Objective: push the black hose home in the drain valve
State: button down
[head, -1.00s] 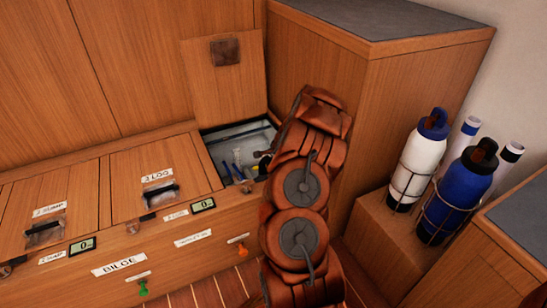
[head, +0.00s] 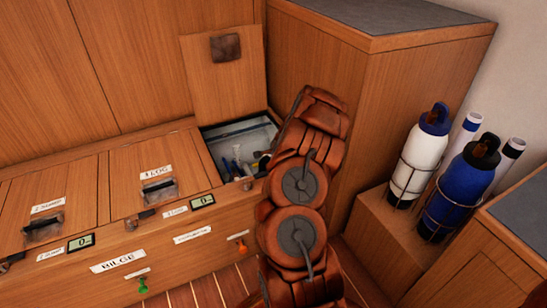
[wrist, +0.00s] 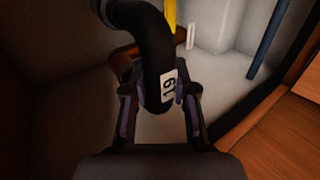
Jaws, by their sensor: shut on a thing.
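The black hose (wrist: 157,50) curves down from the top left of the wrist view. It carries a white label (wrist: 169,88) with dark digits. My gripper (wrist: 158,108) is shut on the black hose, with one finger on each side of it. The hose's far end runs towards the upper edge, and I cannot tell whether it touches anything there. I cannot make out the drain valve. In the head view my arm hides the gripper and hose, at the right side of the open locker (head: 222,130).
A yellow line (wrist: 170,15) and a blue line (wrist: 268,42) stand inside the pale locker beyond the hose. The locker's lid (head: 222,75) is raised against the back panel. A tall wooden cabinet (head: 400,90) stands close on the right, with bottles (head: 462,190) in racks beyond.

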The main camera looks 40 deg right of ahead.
jog(key=c, duration=0.8)
grip_release()
jog(key=shift+c, duration=0.2)
jog(key=o, duration=0.4)
jog(key=shift+r, duration=0.15)
jog(key=shift+r+p, duration=3.45)
jog(key=shift+p, duration=0.15)
